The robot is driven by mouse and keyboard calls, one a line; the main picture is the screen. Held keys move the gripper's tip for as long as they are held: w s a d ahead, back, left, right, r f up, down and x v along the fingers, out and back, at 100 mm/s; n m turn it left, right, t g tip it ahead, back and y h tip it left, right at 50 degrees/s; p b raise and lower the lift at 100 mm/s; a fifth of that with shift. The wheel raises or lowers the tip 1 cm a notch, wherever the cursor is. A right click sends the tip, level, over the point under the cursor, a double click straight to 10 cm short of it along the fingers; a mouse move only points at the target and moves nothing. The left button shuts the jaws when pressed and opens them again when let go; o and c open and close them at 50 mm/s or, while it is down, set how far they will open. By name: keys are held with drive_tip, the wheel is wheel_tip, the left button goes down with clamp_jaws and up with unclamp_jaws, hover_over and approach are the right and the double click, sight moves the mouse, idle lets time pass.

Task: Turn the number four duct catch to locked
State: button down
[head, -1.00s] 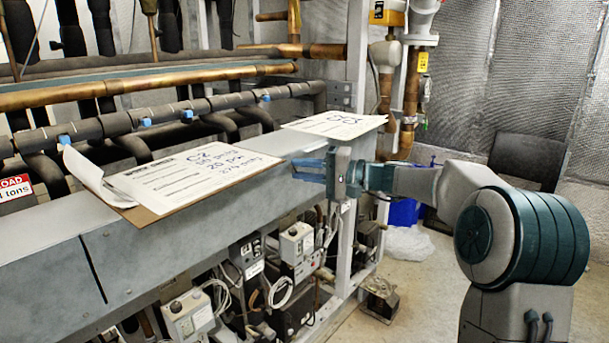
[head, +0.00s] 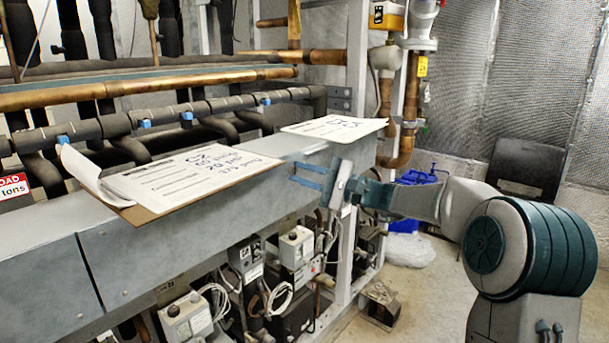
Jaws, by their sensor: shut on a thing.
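My gripper (head: 300,176) is at the front face of the long grey duct (head: 180,240), near its right end. Its two blue fingers point left with a narrow gap showing between them, and the hand is tilted. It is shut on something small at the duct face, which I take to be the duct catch. The catch is too small and too covered by the fingers to make out, so its position and number cannot be read.
A clipboard with papers (head: 160,180) lies on the duct top, and another sheet (head: 335,128) lies farther right. Control boxes (head: 297,247) and cables hang below the duct. Copper pipes (head: 150,90) run behind. A blue crate (head: 405,215) stands on the floor beyond my arm.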

drive_tip(key=c, duration=1.3)
unclamp_jaws()
drive_tip(key=b+v, duration=0.1)
drive_tip(key=v, duration=1.3)
drive_tip(key=shift+a, duration=0.1)
